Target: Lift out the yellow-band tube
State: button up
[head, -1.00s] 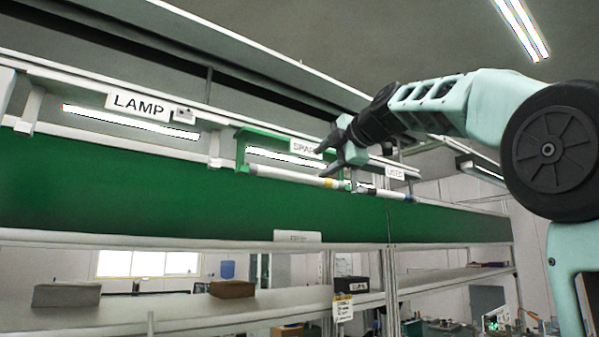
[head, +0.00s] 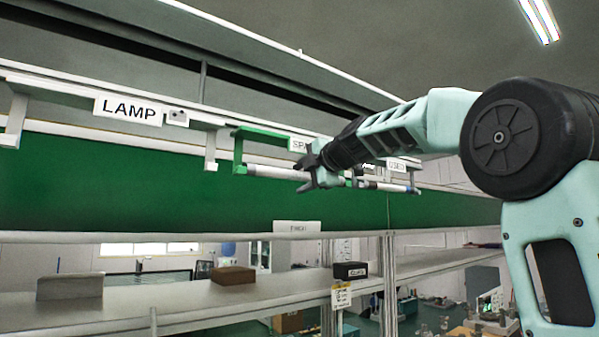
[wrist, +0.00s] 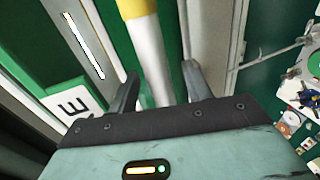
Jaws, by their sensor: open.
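The yellow-band tube (head: 268,172) lies along the green bracket (head: 238,150) under the sign starting "SPA". It is pale with a yellow band (wrist: 136,7), which shows at the top of the wrist view. My gripper (head: 304,175) is at the tube's right part and hides the band in the head view. In the wrist view my gripper (wrist: 160,73) is open, with one finger on each side of the tube's pale body. I cannot tell whether either finger touches it.
A second tube with dark ends (head: 385,186) sits just right, under the "USED" sign (head: 397,165). The LAMP holder (head: 128,110) at left looks empty. A green panel (head: 110,190) runs behind. A shelf below holds a brown box (head: 232,275) and a dark box (head: 350,270).

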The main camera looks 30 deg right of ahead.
grip_shut()
jog(key=shift+r+b, duration=0.35)
jog(key=shift+r, duration=1.2)
jog(key=f+b+v, duration=0.2)
jog(key=b+v, duration=0.2)
jog(key=v, duration=0.4)
jog(key=s+f+b+v, duration=0.1)
jog(key=f+b+v, duration=0.1)
jog(key=b+v, duration=0.3)
jog(key=shift+r+v, duration=0.2)
jog(key=shift+v, duration=2.15)
